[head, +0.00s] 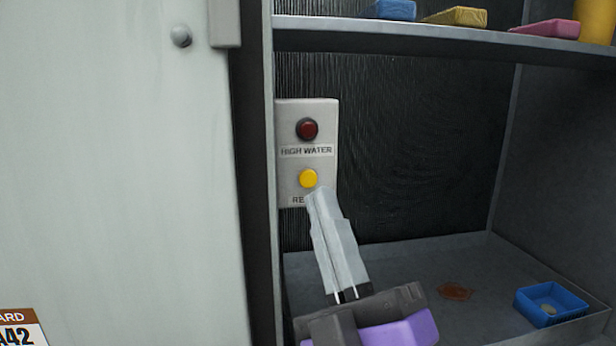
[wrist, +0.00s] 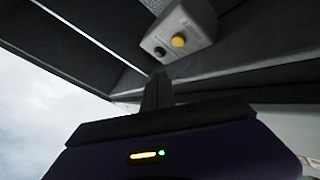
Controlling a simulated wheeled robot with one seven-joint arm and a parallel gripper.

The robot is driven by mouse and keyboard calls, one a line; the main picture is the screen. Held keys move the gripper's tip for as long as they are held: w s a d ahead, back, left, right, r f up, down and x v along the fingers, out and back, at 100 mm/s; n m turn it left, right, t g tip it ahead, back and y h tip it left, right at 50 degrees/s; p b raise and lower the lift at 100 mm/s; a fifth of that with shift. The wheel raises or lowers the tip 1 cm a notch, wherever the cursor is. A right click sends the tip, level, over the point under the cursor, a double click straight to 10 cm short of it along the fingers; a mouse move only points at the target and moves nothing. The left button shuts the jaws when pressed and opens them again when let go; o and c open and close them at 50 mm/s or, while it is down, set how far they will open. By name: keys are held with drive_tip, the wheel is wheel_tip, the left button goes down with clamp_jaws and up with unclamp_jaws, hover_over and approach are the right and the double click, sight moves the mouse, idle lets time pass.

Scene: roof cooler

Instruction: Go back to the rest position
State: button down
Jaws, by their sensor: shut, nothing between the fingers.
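My gripper (head: 320,195) is shut and empty in the head view, with its fingertips just below the yellow button (head: 308,178). I cannot tell whether the tips touch the panel. The grey button panel (head: 290,150) is on the cabinet's back wall, with a dark red lamp (head: 307,129) labelled HIGH WATER above the yellow button. The fingertips hide part of the lower label. In the wrist view, the panel (wrist: 200,17) is at the top, with the yellow button (wrist: 179,40) showing beyond my gripper (wrist: 158,75).
A shelf (head: 420,37) above holds blue, yellow and pink blocks and a yellow cylinder (head: 596,20). A blue tray (head: 552,303) stands on the cabinet floor at right, near a brown stain (head: 456,291). A pale door (head: 120,170) fills the left side.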

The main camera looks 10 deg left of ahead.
drive_tip(key=shift+s, duration=0.25)
drive_tip(key=s+d+f+m+g+h, duration=0.1)
drive_tip(key=s+d+f+m+h, duration=0.3)
drive_tip(key=f, duration=0.4)
drive_tip(key=s+d+f+m+h, duration=0.1)
drive_tip(key=s+d+f+m, duration=0.1)
drive_tip(key=d+f+m, duration=0.4)
drive_tip(key=s+d+f+m+g+h, duration=0.1)
drive_tip(key=s+d+f+m+h, duration=0.25)
drive_tip(key=f, duration=0.55)
drive_tip(key=s+d+f+m+g+h, duration=0.2)
drive_tip(key=s+d+f+g, duration=0.1)
drive_tip(key=s+f, duration=0.4)
drive_tip(key=s+d+f+m+g+h, duration=0.2)
drive_tip(key=s+d+f+g, duration=0.2)
drive_tip(key=s+f, duration=0.4)
drive_tip(key=s+d, duration=0.1)
drive_tip(key=s, duration=0.4)
drive_tip(key=shift+d+f, duration=0.15)
drive_tip(key=shift+f, duration=0.15)
